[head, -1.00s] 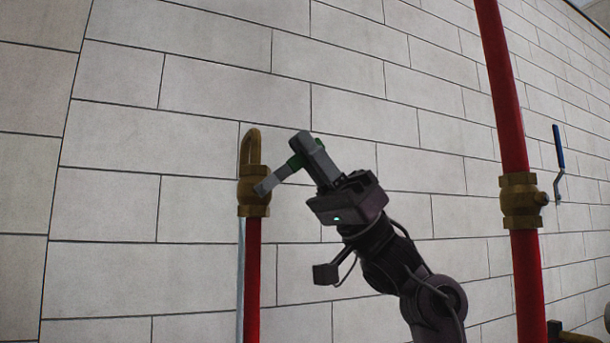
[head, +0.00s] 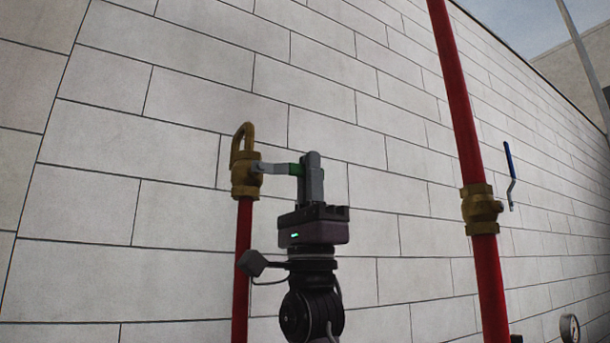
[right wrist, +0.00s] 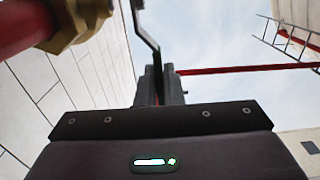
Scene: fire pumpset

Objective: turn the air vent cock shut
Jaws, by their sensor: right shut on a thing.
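The air vent cock is a brass fitting (head: 245,177) with a looped outlet on top of a thin red pipe in the head view. Its flat grey lever (head: 273,168) sticks out to the right, roughly level, and ends in a green grip. My right gripper (head: 311,172) is to the right of the brass body, upright, with its fingers shut on the lever's green end. In the right wrist view the lever (right wrist: 147,35) runs down between the fingers (right wrist: 159,88), and the brass body (right wrist: 82,22) is at top left. My left gripper is not in view.
A thicker red pipe (head: 462,120) stands to the right, with a brass valve (head: 481,208) and a blue-handled lever (head: 509,165). A pale block wall (head: 150,240) is behind. A pressure gauge (head: 569,328) shows at bottom right.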

